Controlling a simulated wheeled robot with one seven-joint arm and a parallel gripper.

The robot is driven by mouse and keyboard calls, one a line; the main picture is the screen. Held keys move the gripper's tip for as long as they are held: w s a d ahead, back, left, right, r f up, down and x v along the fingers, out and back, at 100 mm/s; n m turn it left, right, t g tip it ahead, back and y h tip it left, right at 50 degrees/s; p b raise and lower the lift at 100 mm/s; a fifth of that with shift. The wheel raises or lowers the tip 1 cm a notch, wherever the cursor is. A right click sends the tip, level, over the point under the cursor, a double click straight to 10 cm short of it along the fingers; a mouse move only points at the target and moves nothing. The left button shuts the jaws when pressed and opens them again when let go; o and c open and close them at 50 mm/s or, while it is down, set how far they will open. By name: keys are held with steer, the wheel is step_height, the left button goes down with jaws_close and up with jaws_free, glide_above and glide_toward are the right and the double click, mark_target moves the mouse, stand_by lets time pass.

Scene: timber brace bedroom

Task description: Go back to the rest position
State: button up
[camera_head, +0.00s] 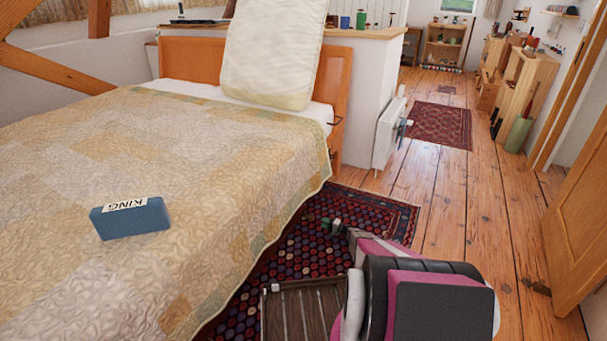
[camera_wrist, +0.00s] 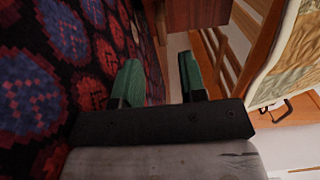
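My gripper (camera_wrist: 161,76) shows in the wrist view with its two green fingers spread apart. Nothing is between them. In the head view my gripper (camera_head: 331,227) is small and partly hidden; it is over the patterned rug, to the right of the bed. My pink, white and black arm is folded low at the bottom of the head view. A blue box (camera_head: 131,219) with a white "KING" label lies on the bed quilt (camera_head: 225,180), well apart from my gripper.
The bed fills the left side. The dark red rug (camera_head: 389,213) lies beside it. A white radiator (camera_head: 388,133) is on the low wall. A wooden door (camera_head: 580,230) stands at right. Wooden floor (camera_head: 458,205) is open ahead, towards a second rug (camera_head: 436,125).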

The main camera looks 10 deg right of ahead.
steer(key=s+a+r+n+g+h, duration=0.2)
steer(key=s+a+r+n+g, duration=0.15)
steer(key=s+a+r, duration=0.6)
steer(key=s+a+r+n+g+h, duration=0.2)
steer(key=s+a+r+g, duration=0.25)
steer(key=s+r, duration=0.95)
steer(key=s+d+r+n+g+h, duration=0.1)
steer(key=s+r+h, duration=1)
steer(key=s+r, duration=1.6)
steer(key=shift+s+d+r+g, duration=0.3)
steer(key=shift+d+r+g, duration=0.3)
steer(key=shift+d+g, duration=0.1)
steer(key=shift+n, duration=0.25)
